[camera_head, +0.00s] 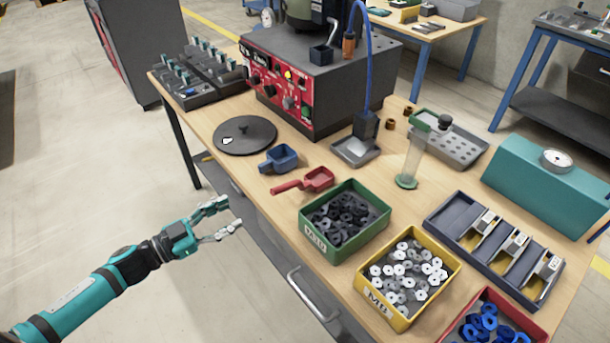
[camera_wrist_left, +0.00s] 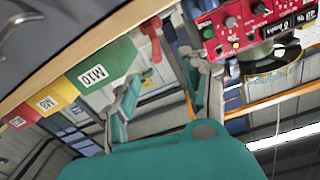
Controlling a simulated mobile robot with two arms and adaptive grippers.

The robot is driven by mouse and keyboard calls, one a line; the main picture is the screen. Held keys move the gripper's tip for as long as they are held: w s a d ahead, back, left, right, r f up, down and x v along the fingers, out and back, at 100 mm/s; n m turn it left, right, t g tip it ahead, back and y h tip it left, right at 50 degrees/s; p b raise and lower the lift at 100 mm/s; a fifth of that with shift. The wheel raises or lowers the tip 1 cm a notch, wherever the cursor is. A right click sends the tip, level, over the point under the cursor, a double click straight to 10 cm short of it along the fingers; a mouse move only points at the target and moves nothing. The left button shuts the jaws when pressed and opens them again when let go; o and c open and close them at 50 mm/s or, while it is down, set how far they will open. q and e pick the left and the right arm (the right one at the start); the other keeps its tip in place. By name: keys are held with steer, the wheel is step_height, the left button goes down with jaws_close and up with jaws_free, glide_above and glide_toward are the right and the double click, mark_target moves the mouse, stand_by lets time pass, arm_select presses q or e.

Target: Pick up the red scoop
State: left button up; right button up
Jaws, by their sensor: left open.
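The red scoop (camera_head: 318,179) lies on the wooden table near its front edge, with its handle pointing left toward the edge. It also shows as a small red shape (camera_wrist_left: 152,30) near the top middle of the left wrist view. My left gripper (camera_head: 230,215) is open and empty, in the air in front of the table edge, left of the scoop handle and apart from it. Its two fingers stand spread in the left wrist view (camera_wrist_left: 167,80). My right gripper is in neither view.
A blue scoop (camera_head: 279,158) lies just behind the red one. A green bin (camera_head: 372,236) of dark nuts stands to its right, then a yellow bin (camera_head: 443,285). A black round disc (camera_head: 245,136) and a red-fronted machine (camera_head: 328,78) are behind.

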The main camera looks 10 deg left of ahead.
mark_target(295, 182)
arm_select(q)
steer(key=x, duration=0.7)
steer(key=r+p+x, duration=0.1)
steer(key=x, duration=0.3)
steer(key=shift+d, duration=0.3)
steer(key=shift+w+d+f, duration=0.1)
steer(key=shift+w+d, duration=0.2)
steer(key=shift+d, duration=0.05)
steer(key=x, duration=0.4)
steer(key=shift+w+d+f, duration=0.15)
steer(key=shift+d+f, duration=0.1)
steer(key=shift+d, duration=0.2)
jaws_close()
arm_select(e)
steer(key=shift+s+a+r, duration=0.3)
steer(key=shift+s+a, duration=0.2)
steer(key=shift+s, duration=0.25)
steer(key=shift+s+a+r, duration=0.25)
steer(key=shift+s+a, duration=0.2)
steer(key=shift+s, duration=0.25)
